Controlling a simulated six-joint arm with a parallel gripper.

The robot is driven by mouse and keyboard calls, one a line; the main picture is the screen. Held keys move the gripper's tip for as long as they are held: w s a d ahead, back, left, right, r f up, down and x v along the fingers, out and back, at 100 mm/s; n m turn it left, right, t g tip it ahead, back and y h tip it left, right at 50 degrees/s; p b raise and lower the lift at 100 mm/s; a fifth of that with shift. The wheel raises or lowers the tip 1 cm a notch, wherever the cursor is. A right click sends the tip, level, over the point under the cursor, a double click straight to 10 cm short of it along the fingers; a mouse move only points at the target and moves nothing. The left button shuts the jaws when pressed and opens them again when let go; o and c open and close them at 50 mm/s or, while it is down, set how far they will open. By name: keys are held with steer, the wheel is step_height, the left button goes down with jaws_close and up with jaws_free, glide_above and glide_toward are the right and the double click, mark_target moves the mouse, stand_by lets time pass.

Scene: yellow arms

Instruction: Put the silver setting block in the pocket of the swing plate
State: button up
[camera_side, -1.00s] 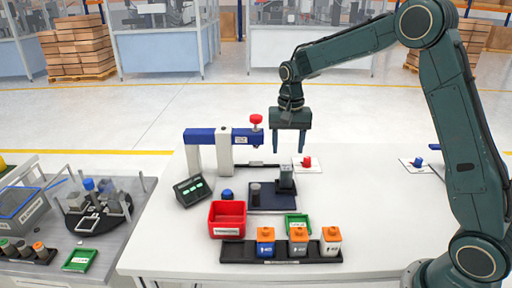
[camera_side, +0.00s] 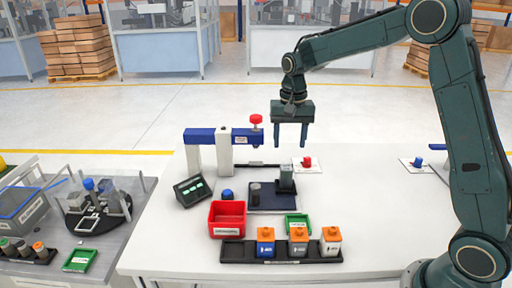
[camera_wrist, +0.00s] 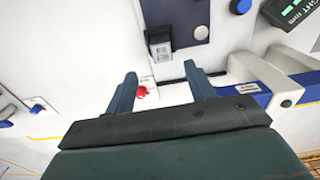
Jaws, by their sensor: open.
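In the wrist view the block (camera_wrist: 159,42) shows beyond my fingertips, at the left side of the plate (camera_wrist: 181,34). My gripper (camera_side: 291,147) is open and empty, pointing down above and slightly behind the block. Both open jaws (camera_wrist: 160,70) show in the wrist view.
A blue arm on white posts (camera_side: 223,136) with a red knob (camera_side: 256,119) stands close left of my gripper. A red bin (camera_side: 227,220), green tray (camera_side: 297,223) and rack of canisters (camera_side: 281,252) are in front. The white table's right is mostly clear.

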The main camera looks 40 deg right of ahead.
steer(key=s+a+r+n+t, duration=0.1)
steer(key=s+a+r+n, duration=0.15)
steer(key=s+r, duration=0.45)
steer(key=s+a+r+n+t, duration=0.1)
steer(key=s+a+n+t, duration=0.1)
steer(key=s, duration=0.9)
steer(key=s+a+r+n+t, duration=0.1)
steer(key=s+n, duration=0.3)
steer(key=s, duration=0.6)
steer(key=shift+s+a+t, duration=0.4)
steer(key=shift+a+t, duration=0.25)
steer(key=shift+t, duration=0.05)
